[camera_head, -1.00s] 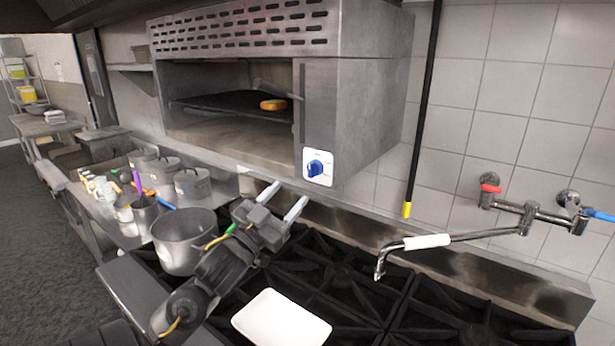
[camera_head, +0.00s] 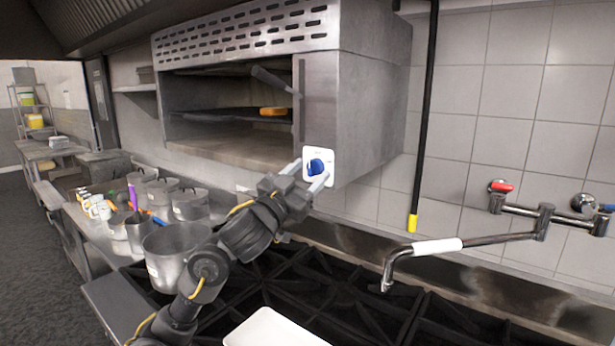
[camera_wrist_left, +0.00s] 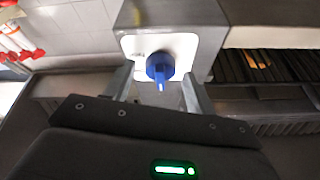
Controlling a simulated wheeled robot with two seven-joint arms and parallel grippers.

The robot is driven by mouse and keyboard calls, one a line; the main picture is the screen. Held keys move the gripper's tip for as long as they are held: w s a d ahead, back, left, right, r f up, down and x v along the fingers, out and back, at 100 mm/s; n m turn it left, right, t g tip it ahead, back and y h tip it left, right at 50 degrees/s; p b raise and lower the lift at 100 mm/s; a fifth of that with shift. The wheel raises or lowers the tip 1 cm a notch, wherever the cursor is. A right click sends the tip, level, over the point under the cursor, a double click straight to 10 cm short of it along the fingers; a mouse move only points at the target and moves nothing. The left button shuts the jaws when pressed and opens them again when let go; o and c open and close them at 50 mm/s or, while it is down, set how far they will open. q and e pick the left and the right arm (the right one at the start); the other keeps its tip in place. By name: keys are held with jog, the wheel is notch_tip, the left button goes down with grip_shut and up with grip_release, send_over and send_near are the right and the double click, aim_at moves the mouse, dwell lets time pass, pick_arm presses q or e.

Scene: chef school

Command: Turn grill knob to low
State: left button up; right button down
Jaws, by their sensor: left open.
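The grill knob (camera_head: 316,163) is blue and sits on a white square plate (camera_head: 330,168) at the lower right front corner of the steel grill (camera_head: 375,100). In the left wrist view the knob (camera_wrist_left: 160,66) shows up close, with a white mark on its tip. My left gripper (camera_head: 306,175) is open, its two pale fingers on either side of the knob at its lower edge. In the left wrist view the fingers (camera_wrist_left: 157,88) stand left and right of the knob; I cannot tell whether they touch it. My right gripper does not show.
A stove top (camera_head: 330,290) with black grates lies below, holding a white tray (camera_head: 275,330). A large pot (camera_head: 172,255) stands left of my arm. A jointed faucet (camera_head: 440,246) reaches in from the right. A yellow-orange item (camera_head: 273,111) lies on the grill rack.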

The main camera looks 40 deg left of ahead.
pick_arm(q)
jog(key=shift+w, duration=0.1)
jog(key=c, duration=1)
jog(key=shift+a+m, duration=0.1)
jog(key=shift+m, duration=0.4)
jog(key=m+h, duration=0.2)
jog(key=shift+a+m, duration=0.1)
jog(key=shift+m, duration=0.3)
jog(key=m+h, duration=0.1)
jog(key=m, duration=0.2)
jog(key=shift+a+m+g+h, duration=0.1)
jog(key=shift+m+g+h, duration=0.2)
jog(key=shift+m+h, duration=0.1)
jog(key=m+h, duration=0.1)
jog(key=m, duration=0.2)
jog(key=shift+r+g+h, duration=0.1)
jog(key=shift+g+h, duration=0.2)
jog(key=shift+g, duration=0.1)
jog(key=shift+a+r+m+g+h+b, duration=0.1)
jog(key=shift+m+g+h+b, duration=0.25)
jog(key=shift+m, duration=0.9)
jog(key=shift+a+r+m+g+h+b, duration=0.15)
jog(key=shift+m+g+b, duration=0.25)
jog(key=shift+m, duration=0.85)
jog(key=shift+d, duration=0.1)
